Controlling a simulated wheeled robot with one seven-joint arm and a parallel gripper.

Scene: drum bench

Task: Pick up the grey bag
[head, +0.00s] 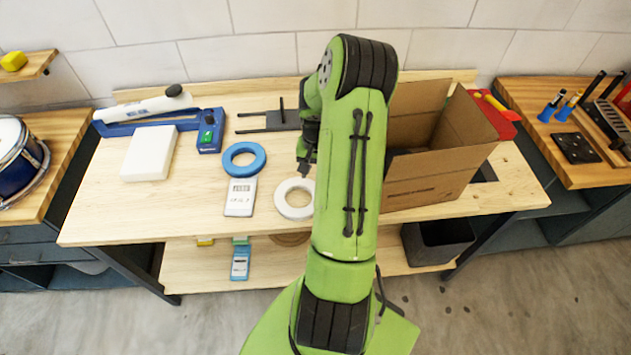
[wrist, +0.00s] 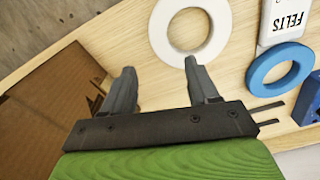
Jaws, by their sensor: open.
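I cannot make out a grey bag for certain in either view. A dark patch shows inside the open cardboard box (head: 430,180), partly hidden by my arm, and I cannot tell what it is. My gripper (head: 304,168) is over the bench, left of the box and near the white ring (head: 294,199). In the wrist view my gripper (wrist: 159,70) has its two fingers apart with nothing between them. The white ring (wrist: 188,30) lies beyond the fingertips there, and the box (wrist: 50,105) is at the left.
A blue ring (head: 244,160), a labelled white card (head: 240,197), a white block (head: 149,153) and a blue sealer-like tool (head: 210,130) occupy the bench's left side. A dark grey bin (head: 437,243) stands on the lower shelf. The bench's front left is clear.

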